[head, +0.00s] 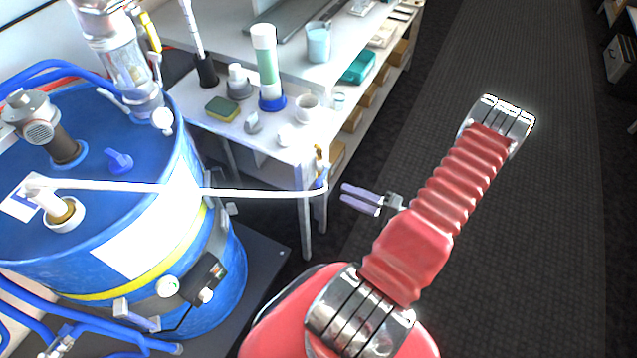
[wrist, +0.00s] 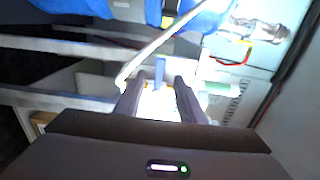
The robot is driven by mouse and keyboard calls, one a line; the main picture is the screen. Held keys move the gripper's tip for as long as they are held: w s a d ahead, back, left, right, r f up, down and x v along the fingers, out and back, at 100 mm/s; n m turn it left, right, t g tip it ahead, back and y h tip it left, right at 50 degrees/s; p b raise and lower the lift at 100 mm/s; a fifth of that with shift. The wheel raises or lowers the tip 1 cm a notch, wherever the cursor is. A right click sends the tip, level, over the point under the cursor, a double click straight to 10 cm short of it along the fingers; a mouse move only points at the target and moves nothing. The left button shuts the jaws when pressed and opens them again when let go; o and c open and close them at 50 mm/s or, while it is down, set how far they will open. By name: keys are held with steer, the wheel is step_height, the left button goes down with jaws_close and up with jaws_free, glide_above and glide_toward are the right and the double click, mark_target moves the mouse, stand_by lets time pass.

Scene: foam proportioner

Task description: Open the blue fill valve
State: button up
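In the wrist view the fingers of my gripper (wrist: 159,80) are apart and empty. The upright blue handle (wrist: 160,67) appears between and beyond the fingertips. The lower part of the valve is washed out by glare there.
A white bench (head: 290,155) behind the pipe end holds a sponge (head: 222,109), a green-and-white cylinder (head: 268,66) and cups. Another blue handle (head: 118,160) sits on the drum's lid. The dark floor (head: 540,220) to the right is clear.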

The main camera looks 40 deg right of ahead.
mark_target(321, 184)
steer(key=shift+x, duration=5.4)
steer(key=shift+c, duration=0.2)
steer(key=shift+f, duration=0.1)
jaws_close()
